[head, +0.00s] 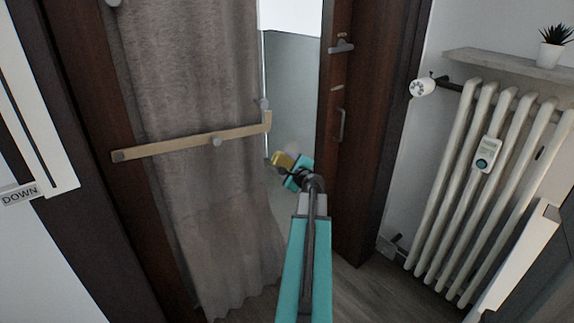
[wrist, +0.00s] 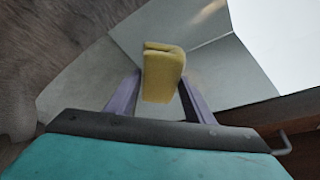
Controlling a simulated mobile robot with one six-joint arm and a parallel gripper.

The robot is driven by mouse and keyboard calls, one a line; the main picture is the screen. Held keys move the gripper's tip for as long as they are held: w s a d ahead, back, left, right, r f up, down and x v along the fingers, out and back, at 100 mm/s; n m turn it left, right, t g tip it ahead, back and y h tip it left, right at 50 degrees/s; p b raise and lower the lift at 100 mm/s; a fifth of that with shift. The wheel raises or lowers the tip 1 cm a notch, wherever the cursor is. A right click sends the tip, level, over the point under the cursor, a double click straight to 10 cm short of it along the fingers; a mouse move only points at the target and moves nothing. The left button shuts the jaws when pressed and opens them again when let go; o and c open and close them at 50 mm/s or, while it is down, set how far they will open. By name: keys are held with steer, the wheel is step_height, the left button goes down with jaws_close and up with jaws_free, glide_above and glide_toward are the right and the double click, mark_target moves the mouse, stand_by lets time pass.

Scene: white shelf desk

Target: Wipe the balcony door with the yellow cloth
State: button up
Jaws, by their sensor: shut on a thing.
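The yellow cloth (wrist: 162,74) is folded and sits between the two fingers of my gripper (wrist: 160,95) in the wrist view. In the head view the cloth (head: 283,160) shows at the tip of my gripper (head: 290,163), which is shut on it. The balcony door has a dark brown wooden frame (head: 350,180) with metal handles. A pale opening or pane (head: 291,80) shows between the frame and the curtain. My gripper is in front of the lower part of this pale area. I cannot tell whether the cloth touches any surface.
A grey-brown curtain (head: 195,80) hangs at the left, with a wooden bar (head: 190,142) across it. A white radiator (head: 480,170) stands at the right under a shelf (head: 510,64) with a potted plant (head: 553,48). Some wooden floor (head: 355,290) is bare near the door.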

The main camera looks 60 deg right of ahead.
mark_target(292, 160)
steer(key=shift+w+d, duration=0.2)
steer(key=shift+w, duration=0.25)
stand_by(0.4)
steer(key=shift+s+d, duration=0.35)
steer(key=shift+d, duration=0.5)
steer(key=shift+s+d, duration=0.35)
steer(key=shift+d, duration=0.45)
steer(key=shift+s+d+b, duration=0.15)
steer(key=shift+s+d, duration=0.05)
steer(key=shift+d, duration=0.65)
steer(key=shift+s+d+b, duration=0.15)
steer(key=shift+s+d, duration=0.05)
steer(key=shift+d, duration=0.65)
steer(key=shift+d+r, duration=0.1)
steer(key=shift+d, duration=0.15)
steer(key=shift+s+d, duration=0.35)
steer(key=shift+d, duration=0.4)
steer(key=shift+s+d, duration=0.3)
steer(key=shift+d, duration=0.4)
